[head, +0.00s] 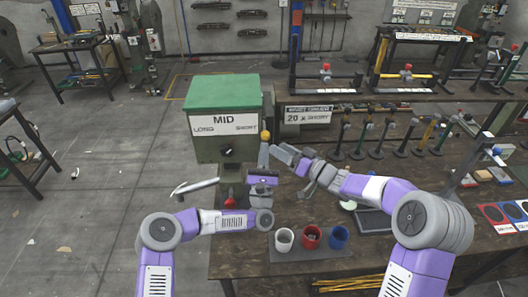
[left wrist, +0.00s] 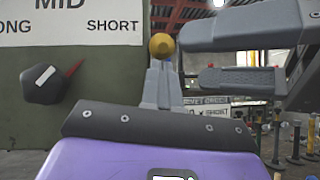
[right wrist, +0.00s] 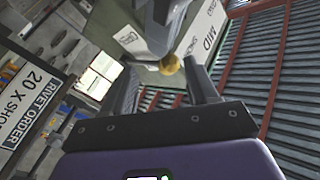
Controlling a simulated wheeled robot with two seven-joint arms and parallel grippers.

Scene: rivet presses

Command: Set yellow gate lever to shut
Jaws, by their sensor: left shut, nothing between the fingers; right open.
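The yellow gate lever's ball knob (head: 265,135) stands beside the front right of the green press box; its stem is hidden. My left gripper (head: 263,155) is shut and empty, and its tips appear just below the knob. In the left wrist view the knob (left wrist: 162,45) shows right above the shut fingertips (left wrist: 162,64); I cannot tell whether they touch. My right gripper (head: 277,150) is open, coming in from the right. In the right wrist view the knob (right wrist: 170,65) appears between the open fingertips (right wrist: 166,72), with no visible grip on it.
The green box (head: 222,93) reads MID and carries a black dial (head: 228,151). A silver handle (head: 195,186) and a red knob (head: 229,203) sit below it. White, red and blue cups (head: 311,237) stand in front. Several upright tools (head: 385,138) line the table's right side.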

